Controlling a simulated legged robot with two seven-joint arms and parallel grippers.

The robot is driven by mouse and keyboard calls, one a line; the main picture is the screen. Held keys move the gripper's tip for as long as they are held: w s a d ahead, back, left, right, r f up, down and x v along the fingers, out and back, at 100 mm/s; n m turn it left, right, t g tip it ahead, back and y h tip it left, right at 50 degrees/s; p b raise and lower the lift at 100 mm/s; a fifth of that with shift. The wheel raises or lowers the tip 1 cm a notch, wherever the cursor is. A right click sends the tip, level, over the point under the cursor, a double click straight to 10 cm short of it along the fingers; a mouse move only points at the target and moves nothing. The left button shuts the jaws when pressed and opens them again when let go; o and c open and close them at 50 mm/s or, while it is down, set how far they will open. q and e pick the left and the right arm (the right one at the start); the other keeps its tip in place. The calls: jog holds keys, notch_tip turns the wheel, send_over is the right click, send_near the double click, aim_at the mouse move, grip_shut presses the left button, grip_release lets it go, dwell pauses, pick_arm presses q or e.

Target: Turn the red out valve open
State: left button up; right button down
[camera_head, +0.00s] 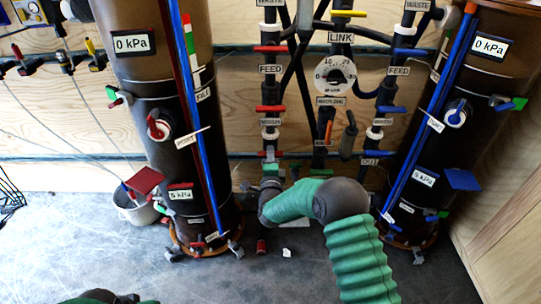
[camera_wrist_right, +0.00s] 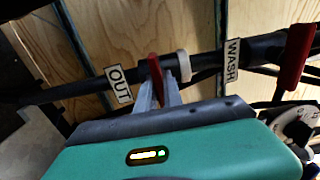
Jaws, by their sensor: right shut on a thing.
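The red out valve handle (camera_wrist_right: 154,68) shows in the right wrist view beside the OUT label (camera_wrist_right: 119,84), on a dark pipe with a white ring. It stands across the pipe. My right gripper (camera_wrist_right: 158,92) is shut on this handle, one finger on each side. In the head view my right arm's green sleeve comes up from the lower right, and the right gripper (camera_head: 270,162) is at the lower pipe. It hides most of the out valve there. My left gripper is not in view; only a green part of my body shows at the bottom left.
Another red handle (camera_wrist_right: 296,58) sits beyond the WASH label (camera_wrist_right: 233,60); it also shows above the gripper in the head view (camera_head: 270,108). Brown filter columns stand left (camera_head: 160,95) and right (camera_head: 470,100). A white bucket (camera_head: 137,208) is on the floor at left.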

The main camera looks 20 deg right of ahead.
jog(key=shift+f+n, duration=0.15)
jog(key=shift+n, duration=0.15)
jog(key=n+p, duration=0.2)
jog(key=n, duration=0.1)
jog(key=shift+n, duration=0.3)
jog(key=n+p, duration=0.1)
jog(key=n, duration=0.3)
jog(key=shift+s+n+p, duration=0.1)
jog(key=shift+n+p, duration=0.2)
jog(key=shift+p, duration=0.1)
jog(key=n+p, duration=0.1)
jog(key=n, duration=0.4)
jog(key=shift+f+p, duration=0.15)
jog(key=shift+p, duration=0.25)
jog(key=shift+f+n+p, duration=0.1)
jog(key=shift+n+p, duration=0.35)
jog(key=shift+n, duration=1.55)
jog(key=c, duration=1.6)
grip_release()
jog(key=shift+o, duration=0.6)
jog(key=shift+r, duration=0.2)
